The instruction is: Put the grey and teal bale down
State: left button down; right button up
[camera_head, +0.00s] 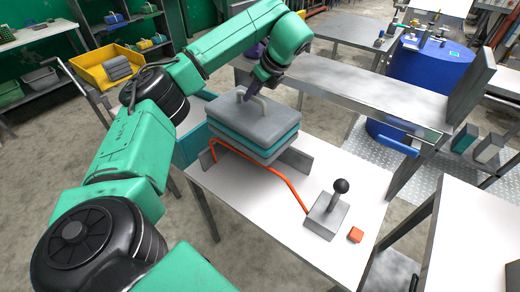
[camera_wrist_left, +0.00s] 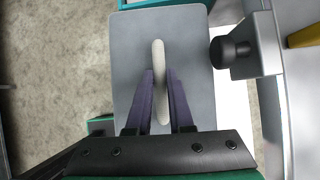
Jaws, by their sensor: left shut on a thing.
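The grey and teal bale (camera_head: 257,128) is a stack of grey and teal layers with a light handle (camera_head: 262,103) on top. It sits at the back left of the white table, by a low grey bracket; I cannot tell whether it rests on anything or hangs just above. My left gripper (camera_head: 249,94) is shut on the handle from above. In the left wrist view the two purple fingers (camera_wrist_left: 161,100) stand either side of the pale handle (camera_wrist_left: 159,65), over the bale's grey top (camera_wrist_left: 130,60). My right gripper is not in view.
A metal bench (camera_head: 370,88) runs behind. A blue drum (camera_head: 432,72) stands at the back right. A yellow bin (camera_head: 105,65) holds grey things.

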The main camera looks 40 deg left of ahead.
pick_arm(q)
jog(key=shift+r+n, duration=0.15)
jog(key=shift+n, duration=0.15)
jog(key=shift+d+f, duration=0.2)
jog(key=shift+f, duration=0.1)
notch_tip(320, 180, down, 11)
jog(key=b, duration=0.5)
jog(key=shift+a+f, duration=0.15)
jog(key=shift+f, duration=0.05)
notch_tip(320, 180, down, 4)
jog(key=shift+r+p, duration=0.2)
jog(key=shift+p, duration=0.3)
notch_tip(320, 180, down, 4)
jog(key=shift+f+p, duration=0.15)
jog(key=shift+p, duration=0.25)
jog(key=c, duration=0.9)
grip_release()
jog(key=shift+s+f, duration=0.1)
jog(key=shift+o, duration=0.5)
